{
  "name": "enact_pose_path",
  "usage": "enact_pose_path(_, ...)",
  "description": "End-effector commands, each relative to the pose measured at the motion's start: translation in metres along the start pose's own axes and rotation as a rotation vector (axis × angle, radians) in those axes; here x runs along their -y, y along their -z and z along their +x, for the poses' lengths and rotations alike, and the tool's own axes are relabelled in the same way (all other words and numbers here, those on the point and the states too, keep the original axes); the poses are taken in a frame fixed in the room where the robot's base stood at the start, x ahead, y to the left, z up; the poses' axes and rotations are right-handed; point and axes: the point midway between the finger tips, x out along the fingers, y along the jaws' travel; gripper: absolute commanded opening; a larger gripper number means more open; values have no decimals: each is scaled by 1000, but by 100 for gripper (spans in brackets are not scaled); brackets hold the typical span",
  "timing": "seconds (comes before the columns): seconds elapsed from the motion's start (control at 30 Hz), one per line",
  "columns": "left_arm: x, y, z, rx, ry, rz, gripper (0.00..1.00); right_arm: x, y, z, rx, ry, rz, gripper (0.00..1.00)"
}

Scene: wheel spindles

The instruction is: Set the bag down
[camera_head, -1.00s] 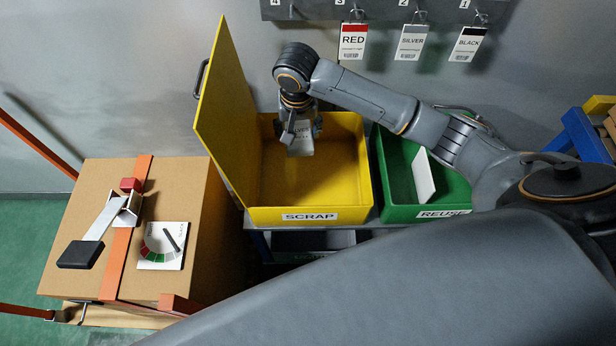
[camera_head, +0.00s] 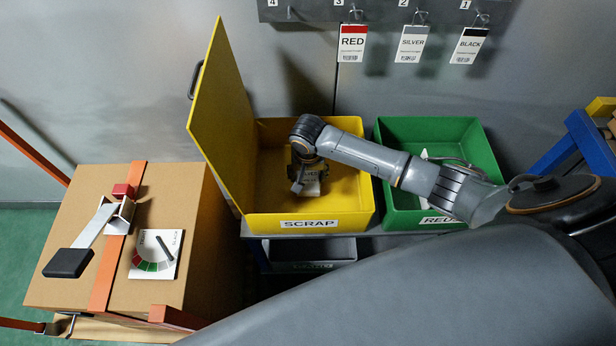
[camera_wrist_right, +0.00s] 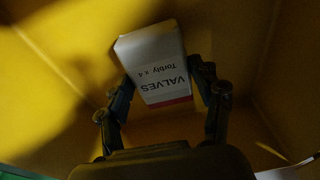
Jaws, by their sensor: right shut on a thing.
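The bag (camera_wrist_right: 152,58) is a pale, box-shaped packet with a red stripe and printing that reads "VALVES Torbly x 4", upside down in the right wrist view. My right gripper (camera_wrist_right: 163,88) is shut on it, with a finger on either side. In the head view my right gripper (camera_head: 304,182) is down inside the yellow SCRAP bin (camera_head: 308,224), and a bit of the bag (camera_head: 312,188) shows beside the fingers. I cannot tell whether the bag touches the bin floor. My left gripper is not in view.
The bin's yellow lid (camera_head: 222,120) stands open on the left. A green REUSE bin (camera_head: 470,160) stands to the right, under my right arm. A strapped cardboard box (camera_head: 200,260) is at left. Colour tags, including a red one (camera_head: 352,44), hang on the wall behind.

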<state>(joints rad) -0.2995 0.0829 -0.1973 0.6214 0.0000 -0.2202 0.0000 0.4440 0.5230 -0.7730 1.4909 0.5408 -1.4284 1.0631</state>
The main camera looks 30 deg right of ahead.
Motion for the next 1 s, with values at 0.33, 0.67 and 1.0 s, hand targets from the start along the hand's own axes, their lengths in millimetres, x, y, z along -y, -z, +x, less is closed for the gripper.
enact_pose_path(0.33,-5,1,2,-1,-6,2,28,0,-2,12,-1,1,0,30)
enact_pose_path(0.67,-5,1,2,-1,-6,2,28,0,-2,16,0,0,0,88)
enact_pose_path(1.0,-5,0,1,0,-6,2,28,0,-1,10,-2,1,-1,88)
